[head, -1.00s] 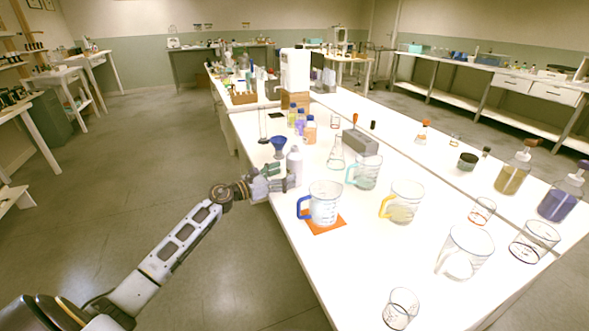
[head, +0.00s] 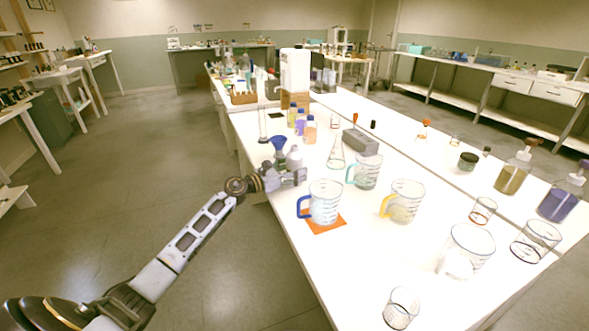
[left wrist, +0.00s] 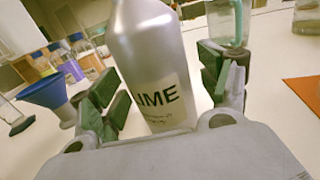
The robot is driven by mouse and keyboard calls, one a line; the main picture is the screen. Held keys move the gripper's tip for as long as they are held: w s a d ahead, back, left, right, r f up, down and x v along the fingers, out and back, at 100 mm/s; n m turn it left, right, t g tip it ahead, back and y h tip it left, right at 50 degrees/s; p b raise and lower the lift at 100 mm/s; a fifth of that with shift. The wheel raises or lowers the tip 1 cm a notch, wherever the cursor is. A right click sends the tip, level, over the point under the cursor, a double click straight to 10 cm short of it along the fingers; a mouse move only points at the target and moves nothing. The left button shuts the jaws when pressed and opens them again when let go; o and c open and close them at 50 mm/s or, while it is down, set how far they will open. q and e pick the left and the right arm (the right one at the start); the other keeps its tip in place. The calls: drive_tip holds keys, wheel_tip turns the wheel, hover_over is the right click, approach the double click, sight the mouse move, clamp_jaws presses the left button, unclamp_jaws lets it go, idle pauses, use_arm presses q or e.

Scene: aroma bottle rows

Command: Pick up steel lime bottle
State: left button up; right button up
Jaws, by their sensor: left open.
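The steel lime bottle (left wrist: 150,60) is silver-grey with a pale label reading "IME" in the left wrist view. It stands between the two open green-padded fingers of my left gripper (left wrist: 160,92), with gaps at the sides. In the head view the bottle (head: 294,155) stands near the table's left edge, its lower part hidden behind my left gripper (head: 290,175). My right gripper is not in view.
A blue funnel (head: 279,143) stands just behind the bottle. A blue-handled measuring jug (head: 324,203) sits on an orange mat (head: 325,226) in front. A conical flask (head: 336,155) and a green-handled jug (head: 368,172) stand to the right.

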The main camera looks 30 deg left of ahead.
use_arm(q)
drive_tip(key=shift+w+d, duration=0.1)
drive_tip(key=shift+w, duration=0.15)
idle(0.3)
drive_tip(key=shift+r, duration=0.1)
drive_tip(key=c, duration=1.3)
